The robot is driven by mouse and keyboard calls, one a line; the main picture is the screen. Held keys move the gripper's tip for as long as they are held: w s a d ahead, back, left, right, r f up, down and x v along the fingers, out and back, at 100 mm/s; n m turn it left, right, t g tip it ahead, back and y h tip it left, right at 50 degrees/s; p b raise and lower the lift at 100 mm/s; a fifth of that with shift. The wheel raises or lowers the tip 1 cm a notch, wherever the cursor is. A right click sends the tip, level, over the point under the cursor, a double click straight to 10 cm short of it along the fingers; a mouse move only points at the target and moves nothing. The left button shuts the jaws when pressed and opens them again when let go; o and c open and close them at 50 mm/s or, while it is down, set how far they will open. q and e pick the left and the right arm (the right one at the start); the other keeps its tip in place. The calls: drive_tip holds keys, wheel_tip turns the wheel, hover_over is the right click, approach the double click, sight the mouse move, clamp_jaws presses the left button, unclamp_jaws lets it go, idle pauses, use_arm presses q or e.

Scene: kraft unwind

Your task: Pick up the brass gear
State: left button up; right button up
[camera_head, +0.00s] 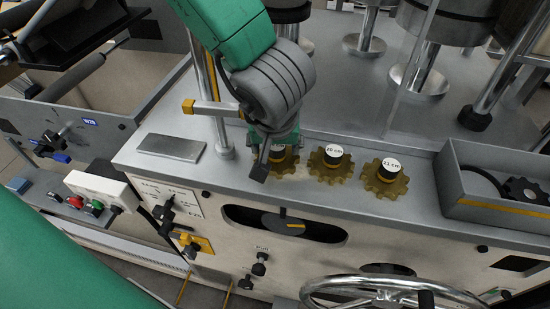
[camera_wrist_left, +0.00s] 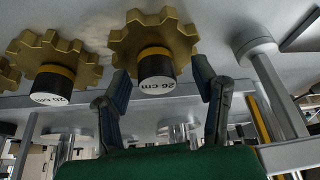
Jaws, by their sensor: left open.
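Three brass gears, each with a dark hub and a round white label, sit in a row along the front of the grey machine top. The left gear (camera_head: 287,166) is partly hidden by my left gripper (camera_head: 268,158); the middle gear (camera_head: 331,164) and right gear (camera_head: 385,181) are clear. In the left wrist view, my open fingers (camera_wrist_left: 162,80) are on either side of the left gear's hub (camera_wrist_left: 155,66), labelled 26 cm, apart from it as far as I can tell. The middle gear (camera_wrist_left: 53,62) shows beside it. My right gripper is out of view.
An open grey tray (camera_head: 500,212) with dark parts stands right of the gears. A flat metal plate (camera_head: 171,147) lies to the left. A metal post (camera_head: 219,110) rises close to my left gripper, and a clear panel edge (camera_head: 408,70) stands behind. A handwheel (camera_head: 390,285) is below in front.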

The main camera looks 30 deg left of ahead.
use_arm(q)
drive_tip(key=shift+w+d+f, duration=0.15)
drive_tip(key=shift+w+f, duration=0.05)
drive_tip(key=shift+f, duration=0.1)
drive_tip(key=shift+s+d+r, duration=0.1)
drive_tip(key=shift+d+r, duration=0.05)
drive_tip(key=shift+d, duration=0.05)
drive_tip(key=c, duration=0.6)
drive_tip(key=shift+a, duration=0.1)
drive_tip(key=c, duration=0.6)
drive_tip(key=shift+a, duration=0.3)
clamp_jaws()
